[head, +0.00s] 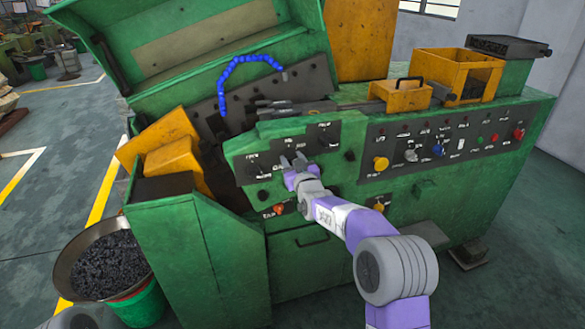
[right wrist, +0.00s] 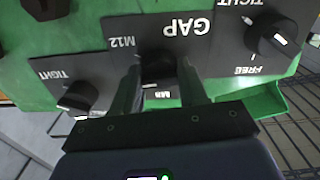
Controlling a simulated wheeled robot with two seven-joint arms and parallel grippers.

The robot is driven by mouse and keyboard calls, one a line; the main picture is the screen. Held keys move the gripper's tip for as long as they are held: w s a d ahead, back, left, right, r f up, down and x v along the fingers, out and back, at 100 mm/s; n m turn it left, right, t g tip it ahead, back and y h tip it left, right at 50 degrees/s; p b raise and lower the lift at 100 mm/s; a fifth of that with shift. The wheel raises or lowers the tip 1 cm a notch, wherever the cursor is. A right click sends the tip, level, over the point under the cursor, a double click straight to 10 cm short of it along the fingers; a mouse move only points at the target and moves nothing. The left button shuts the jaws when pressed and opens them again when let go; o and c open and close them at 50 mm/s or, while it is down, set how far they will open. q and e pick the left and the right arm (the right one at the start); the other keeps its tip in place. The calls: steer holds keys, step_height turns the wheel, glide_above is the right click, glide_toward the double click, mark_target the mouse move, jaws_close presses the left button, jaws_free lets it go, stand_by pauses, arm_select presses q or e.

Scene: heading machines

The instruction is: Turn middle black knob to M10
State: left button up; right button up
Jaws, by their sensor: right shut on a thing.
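The middle black knob (right wrist: 158,68) sits on a dark plate (right wrist: 215,50) marked GAP, M12 and what looks like M8, upside down in the right wrist view. My right gripper (right wrist: 160,75) is shut on this knob, one finger on each side. The M10 mark cannot be made out, and the knob's pointer is hidden. In the head view my right gripper (head: 292,162) is at the green machine's front panel and covers the middle knob. My left gripper is not in view.
Black knobs flank the middle one in the right wrist view: one at left (right wrist: 78,97), one at right (right wrist: 270,36). In the head view a yellow button (head: 380,163) and a red-orange knob (head: 279,209) are close to my right arm.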

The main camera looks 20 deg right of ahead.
steer(key=shift+n+b, duration=1.2)
steer(key=shift+n, duration=1)
steer(key=o, duration=1.1)
steer(key=shift+c, duration=0.2)
steer(key=s, duration=0.7)
steer(key=shift+s+d, duration=0.15)
steer(key=shift+s, duration=0.15)
